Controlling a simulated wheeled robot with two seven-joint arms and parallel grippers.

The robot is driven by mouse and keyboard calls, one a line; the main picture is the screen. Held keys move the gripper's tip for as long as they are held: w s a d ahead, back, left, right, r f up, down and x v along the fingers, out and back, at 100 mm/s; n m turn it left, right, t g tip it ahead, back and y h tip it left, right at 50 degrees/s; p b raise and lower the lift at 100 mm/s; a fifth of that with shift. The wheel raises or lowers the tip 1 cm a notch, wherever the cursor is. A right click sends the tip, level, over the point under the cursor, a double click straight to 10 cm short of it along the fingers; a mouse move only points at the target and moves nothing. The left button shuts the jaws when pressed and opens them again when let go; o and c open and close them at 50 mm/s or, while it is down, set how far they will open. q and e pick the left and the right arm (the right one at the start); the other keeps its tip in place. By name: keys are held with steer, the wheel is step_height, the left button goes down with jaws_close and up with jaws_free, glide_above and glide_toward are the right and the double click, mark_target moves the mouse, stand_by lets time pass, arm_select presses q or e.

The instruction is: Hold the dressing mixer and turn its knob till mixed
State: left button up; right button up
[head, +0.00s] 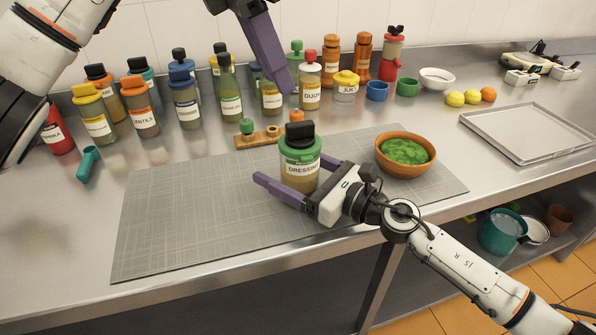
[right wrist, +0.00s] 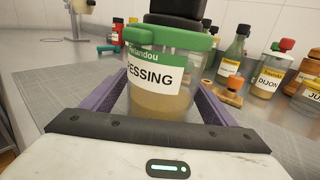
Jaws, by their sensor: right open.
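The dressing mixer (head: 301,172) stands upright on the grey mat, a clear jar of tan liquid with a green collar and a black knob (head: 299,131) on top. In the right wrist view the mixer (right wrist: 165,90) fills the middle, and its top is cut off by the frame edge. My right gripper (head: 285,182) is open, low on the jar, with one purple finger on either side of it. My left gripper (head: 282,88) is above and behind the mixer, to its left, pointing down and apart from it. Its fingers overlap from this angle, so its opening is unclear.
An orange bowl of greens (head: 405,168) stands right of the mixer. A small wooden board (head: 257,141) lies behind it, before several bottles and jars. A metal tray (head: 535,158) is at the right. The left part of the mat (head: 180,225) is clear.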

mark_target(316, 182)
steer(key=c, duration=1.4)
steer(key=o, duration=1.4)
steer(key=v, duration=1.1)
steer(key=shift+d, duration=0.1)
steer(key=shift+s+d, duration=0.3)
